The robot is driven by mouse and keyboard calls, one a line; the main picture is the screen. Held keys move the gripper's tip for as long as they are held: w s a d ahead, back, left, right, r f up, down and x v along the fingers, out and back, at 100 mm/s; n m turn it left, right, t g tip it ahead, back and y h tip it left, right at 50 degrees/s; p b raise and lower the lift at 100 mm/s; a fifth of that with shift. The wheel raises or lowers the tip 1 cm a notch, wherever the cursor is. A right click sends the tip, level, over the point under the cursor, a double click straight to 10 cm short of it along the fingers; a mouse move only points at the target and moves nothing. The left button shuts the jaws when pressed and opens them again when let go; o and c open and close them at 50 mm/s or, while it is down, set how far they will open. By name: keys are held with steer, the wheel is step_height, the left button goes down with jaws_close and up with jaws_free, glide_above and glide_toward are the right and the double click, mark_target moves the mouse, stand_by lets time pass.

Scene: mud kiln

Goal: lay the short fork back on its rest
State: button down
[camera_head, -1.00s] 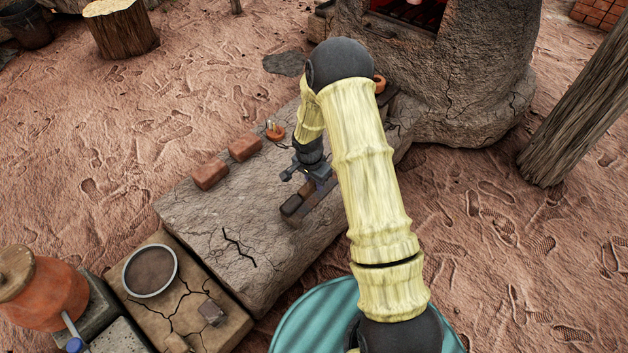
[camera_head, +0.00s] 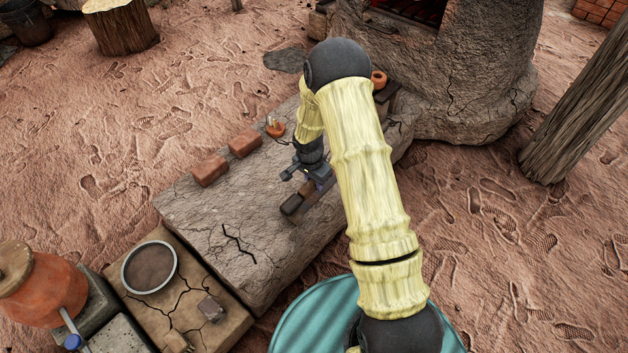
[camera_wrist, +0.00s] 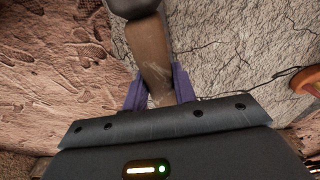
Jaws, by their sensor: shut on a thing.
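My gripper (camera_head: 311,180) is low over the right edge of a long grey stone slab (camera_head: 205,222). In the wrist view its two purple fingertips (camera_wrist: 160,92) are shut on a brown wooden piece (camera_wrist: 149,55), which I take for the short fork's handle. The wood runs away from the gripper to a dark rounded end (camera_wrist: 133,8) at the top of the view. The head view also shows brown and dark pieces (camera_head: 292,204) beside the gripper. No tines are visible. I cannot tell the rest apart, or whether the held piece touches the slab.
Two red bricks (camera_head: 210,172) (camera_head: 244,143) and a small orange object (camera_head: 275,128) stand along the slab's far edge. A kiln (camera_head: 440,80) rises behind the slab. A round dish (camera_head: 149,267) and a clay jar (camera_head: 45,290) are at lower left. The slab's near left part is clear.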

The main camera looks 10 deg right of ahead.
steer(key=shift+f, duration=0.35)
stand_by(0.9)
steer(key=c, duration=1)
jaws_free()
steer(key=shift+c, duration=0.2)
steer(key=shift+f, duration=0.1)
steer(key=shift+r+p, duration=3.6)
steer(key=shift+r, duration=1)
